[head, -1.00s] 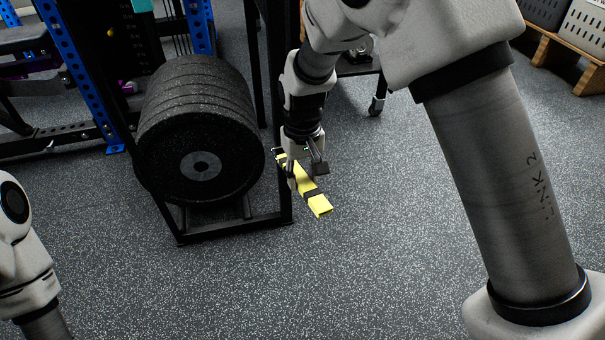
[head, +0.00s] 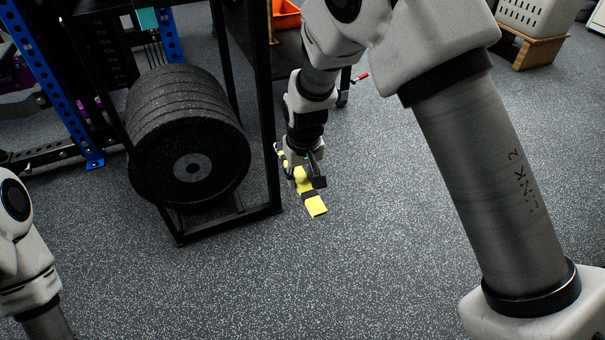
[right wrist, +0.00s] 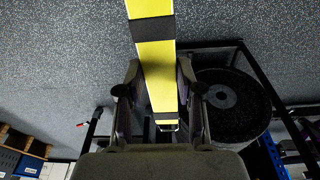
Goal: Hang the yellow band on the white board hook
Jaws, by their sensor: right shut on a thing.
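The yellow band (head: 316,206), flat with black stripes, is in my right gripper (head: 306,178), near the middle of the head view. The gripper is shut on it, and the band's lower end sticks out in front of the fingers, above the floor. In the right wrist view, the band (right wrist: 155,62) runs between the two fingers and out past the top of the picture. A small metal loop shows at its near end. My left gripper is outside the views; only part of my left arm shows. No white board or hook can be seen.
A black rack with round black weight plates (head: 188,150) stands just left of my right gripper. A blue upright (head: 77,92) is behind it at left. An orange bin (head: 286,14) and a pale crate (head: 540,15) are at the back. The speckled floor in front is clear.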

